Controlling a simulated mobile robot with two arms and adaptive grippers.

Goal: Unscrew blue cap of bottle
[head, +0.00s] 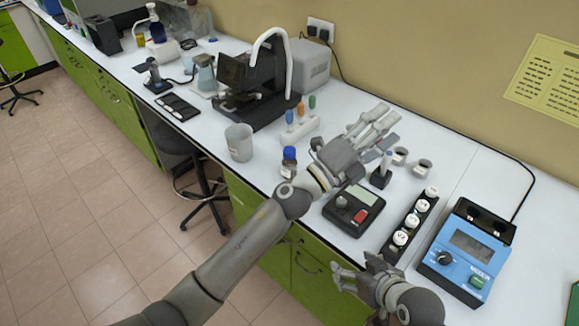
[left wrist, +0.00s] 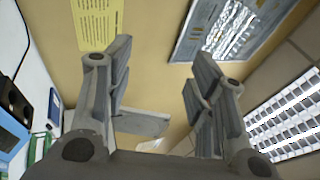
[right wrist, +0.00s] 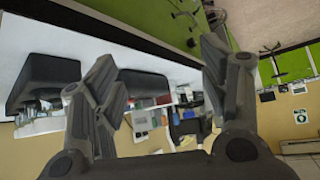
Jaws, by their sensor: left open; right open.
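A small bottle (head: 288,172) with a blue cap (head: 289,154) stands upright near the front edge of the white bench, in the head view. The cap sits on the bottle. My left gripper (head: 384,121) is open and empty, raised over the bench to the right of the bottle and apart from it. In the left wrist view its spread fingers (left wrist: 153,95) face the wall and ceiling. My right gripper (head: 354,272) is open and empty, lower right of the bottle by the front edge. The right wrist view shows its fingers (right wrist: 155,85) apart. I cannot pick out the bottle in either wrist view.
A grey beaker (head: 239,143) stands left of the bottle, and a tube rack (head: 300,129) is behind it. A black device with a screen (head: 354,209), a black vial rack (head: 410,230) and a blue instrument (head: 468,252) stand to the right. A black microscope-like device (head: 255,90) stands farther back.

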